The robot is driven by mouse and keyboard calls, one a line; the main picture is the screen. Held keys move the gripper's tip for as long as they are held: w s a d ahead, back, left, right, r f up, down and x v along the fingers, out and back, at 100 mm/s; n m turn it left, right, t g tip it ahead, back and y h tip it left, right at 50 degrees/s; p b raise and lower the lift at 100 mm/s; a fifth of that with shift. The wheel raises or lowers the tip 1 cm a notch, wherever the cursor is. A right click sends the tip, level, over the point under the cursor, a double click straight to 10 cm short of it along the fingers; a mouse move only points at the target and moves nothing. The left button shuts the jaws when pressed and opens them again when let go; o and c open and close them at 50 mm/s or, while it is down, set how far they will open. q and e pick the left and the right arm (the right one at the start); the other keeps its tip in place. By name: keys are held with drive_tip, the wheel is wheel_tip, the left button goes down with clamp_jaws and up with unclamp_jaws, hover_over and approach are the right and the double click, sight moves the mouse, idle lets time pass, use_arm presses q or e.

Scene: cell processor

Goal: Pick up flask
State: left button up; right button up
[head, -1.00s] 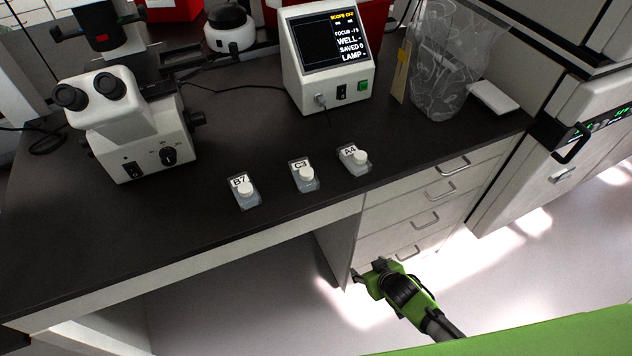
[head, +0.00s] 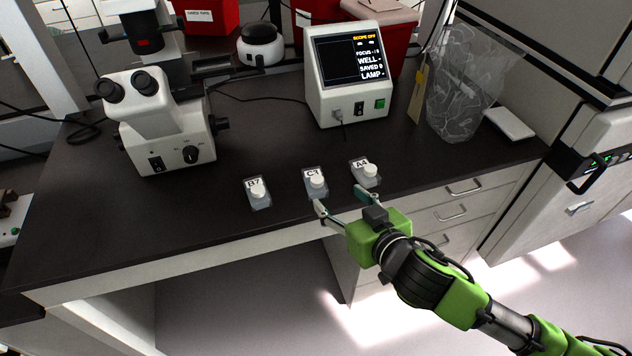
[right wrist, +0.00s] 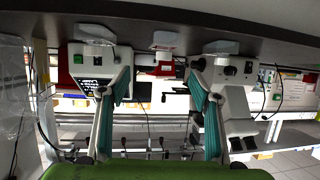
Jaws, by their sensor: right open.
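Three small clear flasks with white caps lie on the dark bench top in the head view: B7 (head: 258,195), C3 (head: 316,184) and A4 (head: 367,174). My right gripper (head: 342,200) is open and empty at the bench's front edge. Its two fingers point at the bench, just in front of C3 and A4, apart from the flasks as far as I can tell. In the right wrist view, which looks upside down, the open fingers (right wrist: 160,82) reach toward the flasks, with C3 (right wrist: 165,41) between them. My left gripper is not in view.
The bench top (head: 215,235) is clear around the flasks. A microscope (head: 165,125) stands at left, a display box (head: 350,75) behind, and a clear bag (head: 462,85) at right. Drawers (head: 450,212) lie below the right side. Red bins (head: 210,15) stand at the back.

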sight(321, 184)
drive_tip(key=x, duration=0.6)
drive_tip(key=shift+p, duration=0.4)
drive_tip(key=shift+p+x, duration=0.35)
drive_tip(key=shift+x, duration=0.45)
drive_tip(key=shift+p+x, duration=0.5)
drive_tip(key=shift+x, duration=1.55)
drive_tip(key=shift+s+a, duration=0.15)
drive_tip(key=shift+a, duration=0.05)
drive_tip(key=shift+c, duration=0.3)
drive_tip(key=c, duration=1.1)
